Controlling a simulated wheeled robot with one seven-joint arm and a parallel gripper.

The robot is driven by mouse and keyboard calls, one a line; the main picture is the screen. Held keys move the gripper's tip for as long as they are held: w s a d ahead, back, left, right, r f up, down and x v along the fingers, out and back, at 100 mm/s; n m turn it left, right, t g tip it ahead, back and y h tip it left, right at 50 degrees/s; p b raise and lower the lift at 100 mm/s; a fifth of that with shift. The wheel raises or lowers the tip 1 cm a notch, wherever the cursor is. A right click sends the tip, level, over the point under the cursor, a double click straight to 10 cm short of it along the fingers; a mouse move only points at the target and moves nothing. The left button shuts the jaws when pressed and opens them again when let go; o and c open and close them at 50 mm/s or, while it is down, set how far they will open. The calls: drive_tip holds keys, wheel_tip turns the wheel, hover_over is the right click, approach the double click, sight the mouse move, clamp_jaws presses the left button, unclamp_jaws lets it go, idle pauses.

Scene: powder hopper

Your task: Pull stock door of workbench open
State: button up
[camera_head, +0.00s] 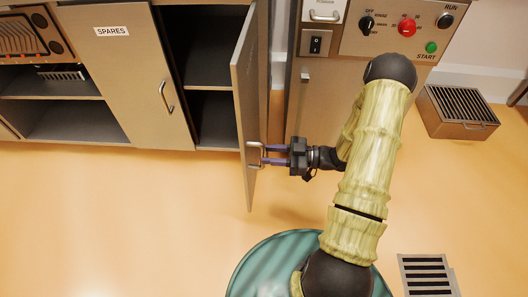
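The swung-out door (245,100) of the workbench stands roughly square to the cabinet front, with a dark shelved compartment (208,75) open to its left. My gripper (266,155) comes from the right at this handle. Its two purple fingers stand apart with a gap between them, their tips at the handle. Whether they touch it cannot be told.
The closed SPARES door (125,65) is left of the open compartment. A control panel (400,28) with a red knob and green START button is above a cabinet at right. A grated box (458,112) and a floor grate (427,274) lie right. Floor left of the door is clear.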

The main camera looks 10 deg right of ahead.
drive_tip(key=p+v, duration=0.4)
drive_tip(key=v, duration=1.1)
